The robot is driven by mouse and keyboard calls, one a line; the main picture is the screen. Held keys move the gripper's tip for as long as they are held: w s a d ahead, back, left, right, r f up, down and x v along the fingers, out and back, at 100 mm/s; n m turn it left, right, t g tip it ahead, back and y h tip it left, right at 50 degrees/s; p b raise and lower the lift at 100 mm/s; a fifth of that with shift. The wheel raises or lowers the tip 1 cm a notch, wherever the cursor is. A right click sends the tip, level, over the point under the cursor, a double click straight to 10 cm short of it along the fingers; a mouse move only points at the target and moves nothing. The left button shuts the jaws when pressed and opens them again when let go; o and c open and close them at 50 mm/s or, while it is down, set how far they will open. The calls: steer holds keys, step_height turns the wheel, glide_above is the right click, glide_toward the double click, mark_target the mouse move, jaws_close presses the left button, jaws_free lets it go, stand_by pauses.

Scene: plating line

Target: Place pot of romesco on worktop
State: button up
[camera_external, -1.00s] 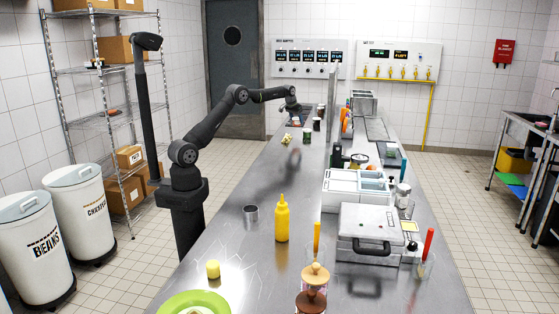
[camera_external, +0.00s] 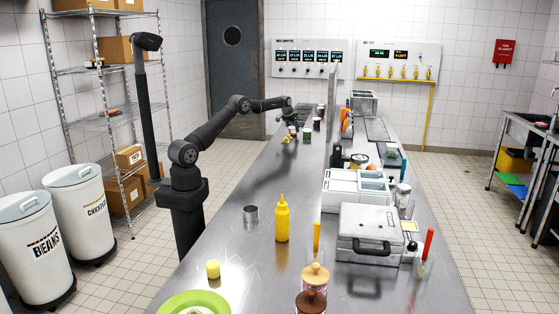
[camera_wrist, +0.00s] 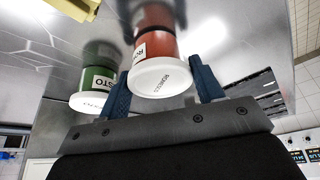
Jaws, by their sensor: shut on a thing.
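The pot of romesco (camera_wrist: 156,52) is red-brown with a white lid that reads "ROMESCO", seen in the wrist view. My gripper (camera_wrist: 160,72) has its two blue fingers on either side of this pot and is shut on it. A similar shape continues beyond the pot's base, perhaps its reflection in the steel. I cannot tell whether the pot touches the worktop. In the outside view my gripper (camera_external: 290,121) is low over the far left part of the steel worktop (camera_external: 265,180). The pot is too small there to make out surely.
A green pesto pot (camera_wrist: 98,78) with a white lid stands close beside the romesco in the wrist view. Several small pots, one at the right (camera_external: 317,123), stand near my gripper in the outside view. Bare steel lies between.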

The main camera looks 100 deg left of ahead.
steer(key=shift+f, duration=0.15)
steer(key=o, duration=1)
steer(key=v, duration=1.2)
